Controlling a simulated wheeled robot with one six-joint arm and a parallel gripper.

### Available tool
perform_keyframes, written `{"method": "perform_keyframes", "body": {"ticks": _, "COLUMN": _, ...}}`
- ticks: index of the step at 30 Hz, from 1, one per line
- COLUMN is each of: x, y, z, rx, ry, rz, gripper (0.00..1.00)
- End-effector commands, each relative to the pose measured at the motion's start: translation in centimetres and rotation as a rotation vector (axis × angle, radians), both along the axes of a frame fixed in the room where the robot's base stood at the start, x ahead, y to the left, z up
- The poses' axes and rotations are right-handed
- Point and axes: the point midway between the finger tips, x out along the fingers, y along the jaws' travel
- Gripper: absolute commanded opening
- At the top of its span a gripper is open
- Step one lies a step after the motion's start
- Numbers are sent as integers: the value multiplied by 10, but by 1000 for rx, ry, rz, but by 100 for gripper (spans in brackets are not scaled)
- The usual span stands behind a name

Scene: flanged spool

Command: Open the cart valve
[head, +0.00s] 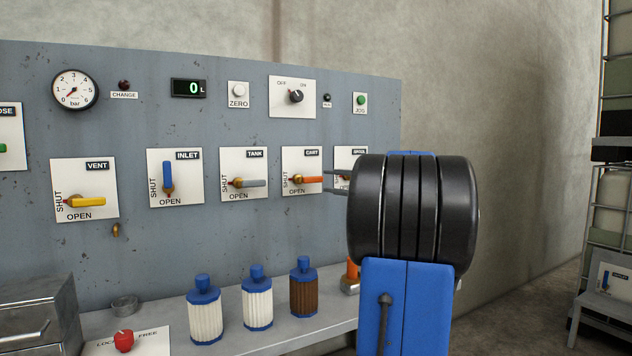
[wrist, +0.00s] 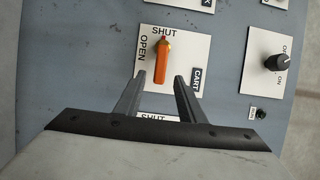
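The cart valve is a white plate (head: 314,161) marked CART on the grey panel, with an orange lever (head: 313,180). In the head view the lever lies level, its free end to the right and its small red tip toward SHUT on the left; OPEN is below. In the wrist view the lever (wrist: 161,64) has its red tip at SHUT, at the top. My gripper (head: 328,182) is open, its fingertips by the lever's free end. In the wrist view the gripper (wrist: 160,75) has one finger on each side of that end; touch and depth cannot be told.
The tank valve (head: 249,183) is close on the left, with the inlet valve (head: 168,178) and vent valve (head: 86,202) beyond. Another valve plate (head: 343,160) on the right is partly hidden by my arm. Bottles (head: 257,303) stand on the shelf below. A selector knob (head: 296,96) sits above.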

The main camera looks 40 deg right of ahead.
Motion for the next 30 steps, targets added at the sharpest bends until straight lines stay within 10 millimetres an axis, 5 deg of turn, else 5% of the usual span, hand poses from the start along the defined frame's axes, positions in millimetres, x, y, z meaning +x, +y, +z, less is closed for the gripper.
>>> {"method": "perform_keyframes", "body": {"ticks": 12, "x": 60, "y": 8, "z": 0, "rx": 0, "ry": 0, "rz": 2, "gripper": 36}}
{"method": "perform_keyframes", "body": {"ticks": 25, "x": 69, "y": 8, "z": 0, "rx": 0, "ry": 0, "rz": 0, "gripper": 36}}
{"method": "perform_keyframes", "body": {"ticks": 30, "x": 69, "y": 8, "z": 0, "rx": 0, "ry": 0, "rz": 1, "gripper": 0}}
